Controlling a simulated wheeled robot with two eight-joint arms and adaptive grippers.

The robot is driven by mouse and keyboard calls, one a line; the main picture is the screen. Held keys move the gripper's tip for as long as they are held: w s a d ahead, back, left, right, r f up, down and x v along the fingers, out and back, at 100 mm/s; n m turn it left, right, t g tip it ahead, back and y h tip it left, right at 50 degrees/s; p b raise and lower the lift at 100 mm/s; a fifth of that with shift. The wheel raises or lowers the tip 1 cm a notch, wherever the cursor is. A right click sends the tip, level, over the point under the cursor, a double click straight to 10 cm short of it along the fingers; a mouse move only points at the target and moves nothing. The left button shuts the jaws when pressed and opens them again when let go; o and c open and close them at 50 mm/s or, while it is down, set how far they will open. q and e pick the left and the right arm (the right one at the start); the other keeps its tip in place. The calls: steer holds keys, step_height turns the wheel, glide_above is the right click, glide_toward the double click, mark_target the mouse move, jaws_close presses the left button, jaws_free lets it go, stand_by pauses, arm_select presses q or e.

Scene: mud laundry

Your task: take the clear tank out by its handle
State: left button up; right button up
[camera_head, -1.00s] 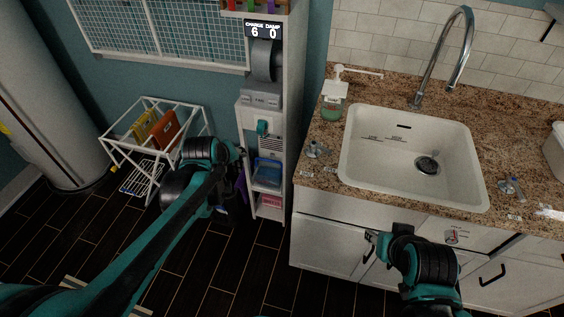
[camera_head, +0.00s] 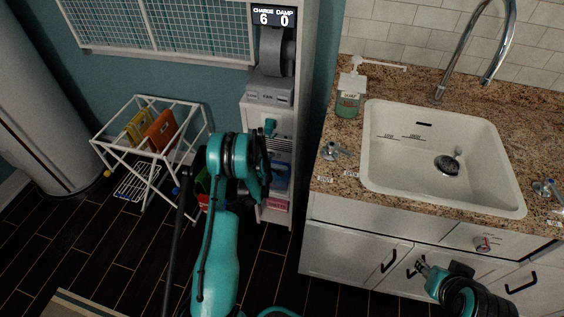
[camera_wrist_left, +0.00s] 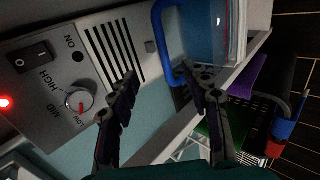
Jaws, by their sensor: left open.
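The clear tank (camera_wrist_left: 205,38) with its blue handle (camera_wrist_left: 157,38) sits in the dehumidifier-like cabinet unit, at the top of the left wrist view. In the head view the tank shows as a bluish patch (camera_head: 281,182), partly hidden by my left gripper (camera_head: 268,166). In the left wrist view my left gripper (camera_wrist_left: 160,78) is open and empty, its fingertips near the handle's lower end; I cannot tell if they touch it. My right gripper (camera_head: 422,267) is in front of the sink cabinet, its jaw state unclear.
The control panel (camera_wrist_left: 60,75) with switch, knob and vent slots is left of the tank. A white rack (camera_head: 150,140) holds yellow and orange items. Coloured items (camera_wrist_left: 245,75) sit close right of the gripper. A sink (camera_head: 440,150) is at right.

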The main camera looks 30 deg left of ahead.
mark_target(275, 162)
arm_select(q)
steer(key=b+x, duration=0.1)
steer(key=x, duration=0.7)
steer(key=shift+f+b, duration=0.35)
steer(key=shift+f, duration=0.15)
steer(key=shift+x, duration=1.05)
jaws_close()
steer(key=shift+r, duration=0.25)
steer(key=shift+r+p, duration=0.6)
steer(key=shift+r, duration=0.65)
steer(key=shift+f, duration=0.1)
